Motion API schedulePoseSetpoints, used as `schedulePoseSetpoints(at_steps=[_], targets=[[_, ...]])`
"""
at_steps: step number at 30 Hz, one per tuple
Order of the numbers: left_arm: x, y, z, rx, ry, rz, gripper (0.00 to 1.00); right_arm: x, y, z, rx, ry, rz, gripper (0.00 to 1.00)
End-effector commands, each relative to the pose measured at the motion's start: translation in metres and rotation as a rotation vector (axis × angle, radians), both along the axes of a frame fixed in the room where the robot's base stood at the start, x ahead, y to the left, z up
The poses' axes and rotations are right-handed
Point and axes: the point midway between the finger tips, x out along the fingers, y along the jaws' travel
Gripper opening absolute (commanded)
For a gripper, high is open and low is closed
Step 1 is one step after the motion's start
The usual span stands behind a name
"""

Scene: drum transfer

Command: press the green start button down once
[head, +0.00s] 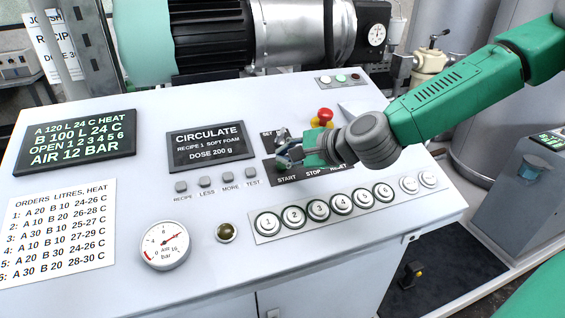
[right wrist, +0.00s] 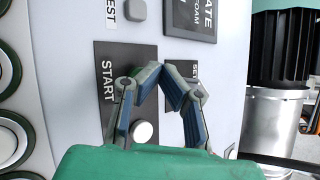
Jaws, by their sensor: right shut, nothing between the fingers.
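The START label (head: 287,179) is on a dark plate on the sloped console, with STOP and RESET beside it. My right gripper (head: 284,152) is over this plate, just above the START label in the head view. Its fingers are shut and empty. In the right wrist view the shut fingertips (right wrist: 161,70) are in front of the plate, beside the START label (right wrist: 107,80). I cannot tell whether the fingertips touch anything. My left gripper is not in view.
A red emergency button (head: 325,114) stands close behind my right gripper. A white round button (right wrist: 141,132) shows between the fingers. A row of numbered buttons (head: 318,209) lies in front of the plate. A display reading CIRCULATE (head: 208,145) is to the left.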

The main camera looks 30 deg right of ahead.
Motion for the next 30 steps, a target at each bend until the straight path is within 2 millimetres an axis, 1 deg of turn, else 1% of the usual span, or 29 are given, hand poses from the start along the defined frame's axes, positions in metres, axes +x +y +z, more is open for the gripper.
schedulePoseSetpoints(at_steps=[5,19,22,30], targets=[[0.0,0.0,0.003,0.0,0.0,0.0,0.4,-0.001,0.0,0.004,0.0,0.0,0.0,0.0],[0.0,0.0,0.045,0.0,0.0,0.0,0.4,-0.014,0.003,0.047,0.002,0.001,-0.001,0.0],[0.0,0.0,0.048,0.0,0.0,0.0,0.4,-0.016,0.003,0.049,0.001,0.001,-0.002,0.0],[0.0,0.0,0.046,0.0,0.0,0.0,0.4,-0.016,0.003,0.047,0.0,0.001,-0.001,0.0]])
